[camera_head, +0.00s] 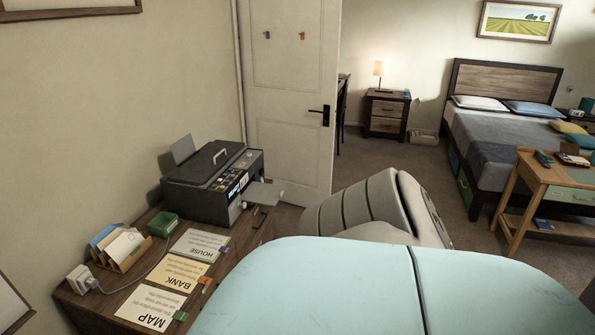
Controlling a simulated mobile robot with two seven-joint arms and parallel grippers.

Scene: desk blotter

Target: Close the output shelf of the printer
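The dark printer (205,195) stands at the far end of the wooden desk, against the left wall. Its control panel, with a small lit screen, faces right. The output shelf (263,192), a flat grey panel, sticks out from the printer's right-hand front side, so it is open. A rear paper support (182,149) stands up behind the printer. Neither of my grippers is in view, and nothing touches the shelf.
The desk holds a green box (163,224), a letter holder (122,247) and several labelled papers (199,244). A grey ribbed form (370,208) and a pale teal surface (370,290) fill the foreground. A door (291,100) stands behind the printer. Floor shows beyond.

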